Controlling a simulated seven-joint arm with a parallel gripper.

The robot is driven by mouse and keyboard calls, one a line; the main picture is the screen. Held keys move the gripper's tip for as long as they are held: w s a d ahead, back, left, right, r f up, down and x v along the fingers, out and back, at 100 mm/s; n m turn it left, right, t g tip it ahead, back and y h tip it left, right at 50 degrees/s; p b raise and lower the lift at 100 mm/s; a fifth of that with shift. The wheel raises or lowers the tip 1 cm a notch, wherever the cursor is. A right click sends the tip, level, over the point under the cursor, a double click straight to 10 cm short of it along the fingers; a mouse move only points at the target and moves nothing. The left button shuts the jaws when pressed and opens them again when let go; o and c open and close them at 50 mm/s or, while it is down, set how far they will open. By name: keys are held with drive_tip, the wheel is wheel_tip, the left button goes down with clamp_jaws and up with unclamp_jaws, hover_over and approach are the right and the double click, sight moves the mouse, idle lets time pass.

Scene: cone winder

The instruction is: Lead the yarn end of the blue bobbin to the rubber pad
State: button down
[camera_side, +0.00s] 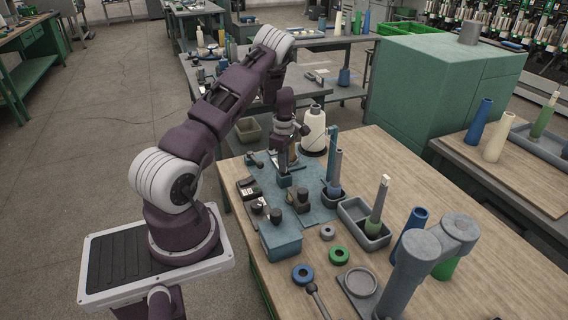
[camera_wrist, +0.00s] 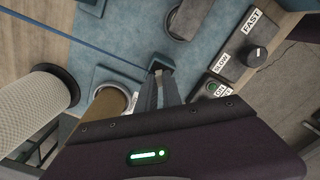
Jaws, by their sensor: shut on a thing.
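In the wrist view, my gripper (camera_wrist: 160,74) is shut on a thin blue yarn (camera_wrist: 80,42), just above the blue machine plate. The yarn runs taut from the fingertips to the upper left and out of the picture. In the side view, my gripper (camera_side: 284,176) points down over the plate; its fingertips are too small to make out. A slim blue bobbin (camera_side: 336,168) stands in a grey holder to the right of it. A dark grey rounded piece (camera_wrist: 187,16) lies ahead of the fingers; I cannot tell whether it is the rubber pad.
A panel marked FAST and SLOW has a black knob (camera_wrist: 256,56) and a green button (camera_wrist: 212,89), right of the fingers. Rings and a grey tray (camera_side: 350,212) lie on the table.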

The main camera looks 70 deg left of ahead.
idle(0.4)
drive_tip(key=c, duration=1.4)
unclamp_jaws()
drive_tip(key=shift+c, duration=0.2)
drive_tip(key=shift+o, duration=0.5)
drive_tip(key=o, duration=0.4)
drive_tip(key=shift+r, duration=3.45)
